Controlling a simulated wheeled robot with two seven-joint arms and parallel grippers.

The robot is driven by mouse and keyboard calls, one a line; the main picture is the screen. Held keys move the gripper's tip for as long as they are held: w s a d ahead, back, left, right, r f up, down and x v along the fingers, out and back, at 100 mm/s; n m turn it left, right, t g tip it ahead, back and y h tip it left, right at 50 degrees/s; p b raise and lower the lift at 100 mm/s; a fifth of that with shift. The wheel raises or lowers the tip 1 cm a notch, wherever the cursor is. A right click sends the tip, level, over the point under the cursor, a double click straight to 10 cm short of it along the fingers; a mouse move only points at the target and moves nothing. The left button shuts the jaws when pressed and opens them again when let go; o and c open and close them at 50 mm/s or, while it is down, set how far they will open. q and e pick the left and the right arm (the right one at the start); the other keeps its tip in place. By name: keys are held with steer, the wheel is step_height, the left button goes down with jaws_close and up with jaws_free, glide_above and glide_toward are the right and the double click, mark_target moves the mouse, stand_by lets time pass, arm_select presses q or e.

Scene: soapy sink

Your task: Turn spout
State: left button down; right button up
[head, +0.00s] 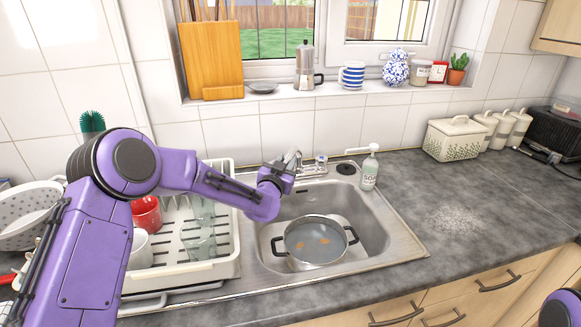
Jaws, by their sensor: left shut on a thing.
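The sink tap (319,164) stands at the back rim of the metal sink (384,218). My left arm comes in from the left and reaches over the dish rack. My left gripper (292,159) is at the tap, shut on the spout. The fingers and the spout overlap, so most of the spout is hidden. My right gripper is out of view; only a bit of my right arm shows at the bottom right corner.
A pot (314,262) of greyish water with orange pieces sits in the basin below. A soap bottle (370,170) stands right of the tap. The dish rack (222,252) with glasses is on the left. The worktop (420,185) at right is mostly clear.

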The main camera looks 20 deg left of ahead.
arm_select(q)
steer(key=shift+f, duration=0.1)
stand_by(0.3)
steer(key=c, duration=0.9)
jaws_free()
steer(key=shift+w+a+f, duration=0.1)
steer(key=shift+w+f, duration=0.05)
steer(key=shift+w, duration=0.1)
steer(key=r, duration=0.2)
steer(key=r+b, duration=0.1)
steer(key=shift+s+r, duration=0.2)
steer(key=shift+r, duration=0.2)
steer(key=s+d+r, duration=0.1)
steer(key=s+r, duration=0.2)
steer(key=s, duration=0.1)
steer(key=s+d+r+b, duration=0.1)
steer(key=s+d+r, duration=0.1)
steer(key=s+r, duration=0.1)
steer(key=s+d+r+b, duration=0.1)
steer(key=s+d+r, duration=0.1)
steer(key=s, duration=0.3)
steer(key=shift+s+r, duration=0.35)
steer(key=shift+r, duration=0.25)
